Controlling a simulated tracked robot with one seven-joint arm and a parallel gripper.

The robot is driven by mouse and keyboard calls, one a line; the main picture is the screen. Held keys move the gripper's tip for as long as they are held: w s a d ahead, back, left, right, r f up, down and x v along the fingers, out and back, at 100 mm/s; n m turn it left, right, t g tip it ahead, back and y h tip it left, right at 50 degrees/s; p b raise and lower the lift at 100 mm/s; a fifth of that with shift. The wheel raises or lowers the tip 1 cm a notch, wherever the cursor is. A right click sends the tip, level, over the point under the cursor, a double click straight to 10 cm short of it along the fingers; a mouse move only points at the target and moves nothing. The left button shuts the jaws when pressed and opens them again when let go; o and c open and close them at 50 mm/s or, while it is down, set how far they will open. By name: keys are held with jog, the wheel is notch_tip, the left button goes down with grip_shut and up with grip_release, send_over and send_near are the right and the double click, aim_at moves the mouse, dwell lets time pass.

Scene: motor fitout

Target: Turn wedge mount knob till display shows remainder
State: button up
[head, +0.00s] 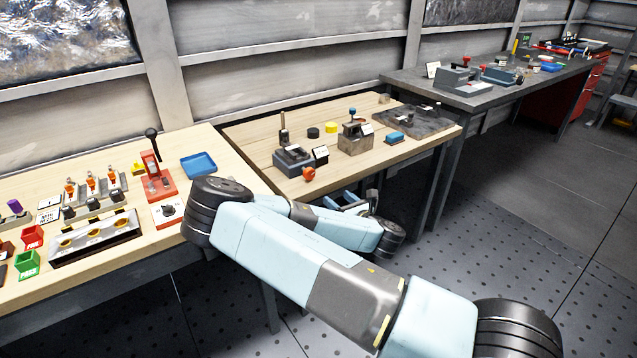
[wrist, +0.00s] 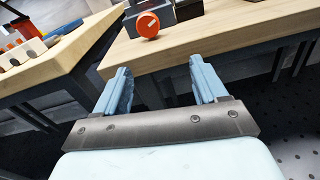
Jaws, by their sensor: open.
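The wedge mount (head: 293,158) is a dark grey block on the middle wooden table, with an upright post on it. Its orange-red knob (head: 309,174) faces the front edge of the table. My gripper (wrist: 160,75) is open and empty, short of the table edge and apart from the knob. In the head view my arm partly hides the gripper.
The same table (head: 250,137) holds black and yellow discs, a brown block fixture (head: 355,138) and a blue block (head: 394,137). The left table carries a red lever press (head: 157,180), a blue tray (head: 199,165) and bins. A gap separates the tables.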

aim_at(311, 175)
jog(key=w+a+n, duration=0.1)
jog(key=w+a, duration=0.1)
jog(key=w, duration=0.1)
jog(key=w+a+r+n, duration=0.1)
jog(key=w+a, duration=0.2)
jog(key=w+a+r+n, duration=0.1)
jog(key=w+a+n, duration=0.1)
jog(key=w+a, duration=0.1)
jog(key=shift+w+a+y, duration=0.15)
jog(key=shift+w+y, duration=0.15)
jog(key=shift+w, duration=0.3)
dwell(0.5)
jog(key=c, duration=1)
jog(key=shift+c, duration=0.3)
